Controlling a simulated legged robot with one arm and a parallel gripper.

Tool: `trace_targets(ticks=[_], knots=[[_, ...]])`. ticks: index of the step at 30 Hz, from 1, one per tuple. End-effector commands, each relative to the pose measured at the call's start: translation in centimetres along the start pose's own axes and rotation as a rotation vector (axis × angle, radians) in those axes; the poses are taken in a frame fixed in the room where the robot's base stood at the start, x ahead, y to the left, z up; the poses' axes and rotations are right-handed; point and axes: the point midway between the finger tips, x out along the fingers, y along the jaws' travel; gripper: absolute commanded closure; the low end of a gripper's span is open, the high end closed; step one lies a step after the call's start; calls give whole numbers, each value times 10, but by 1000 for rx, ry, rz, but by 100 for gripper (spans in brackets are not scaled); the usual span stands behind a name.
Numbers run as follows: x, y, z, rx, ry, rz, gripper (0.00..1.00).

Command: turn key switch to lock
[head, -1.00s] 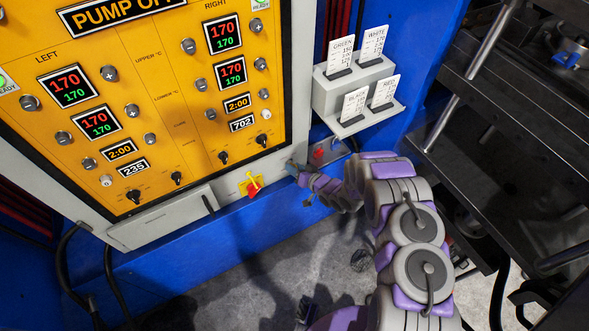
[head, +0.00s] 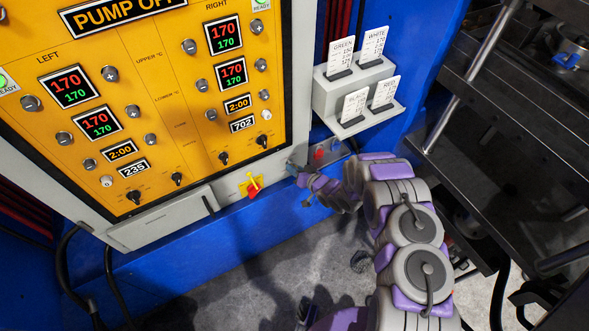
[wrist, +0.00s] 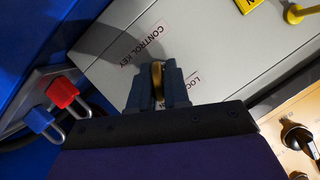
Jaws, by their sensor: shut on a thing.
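The brass key of the key switch (wrist: 157,80) stands out from the grey panel (wrist: 205,45) in the wrist view, between the "CONTROL KEY" label and a partly hidden "LOCK" label. My gripper (wrist: 157,82) is shut on the key, one dark blue finger on each side. In the head view my gripper (head: 294,168) is at the lower right corner of the yellow control panel, against the grey frame. The key itself is hidden there by my gripper and arm.
A red and yellow rotary switch (head: 251,187) sits just left of my gripper. Red and blue padlocks (wrist: 62,92) hang at the left in the wrist view. A card holder (head: 355,97) is above my arm. Black press plates (head: 500,120) stand at the right.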

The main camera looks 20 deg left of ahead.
Motion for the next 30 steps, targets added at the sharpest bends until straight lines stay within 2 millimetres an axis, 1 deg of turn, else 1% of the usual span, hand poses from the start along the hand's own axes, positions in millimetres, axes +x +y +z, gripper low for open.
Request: trace_targets(ticks=[5,11,30], knots=[[0,1,0,-31,0,17,100],[0,0,-2,-129,0,58,100],[1,-1,3,-666,-2,278,100]])
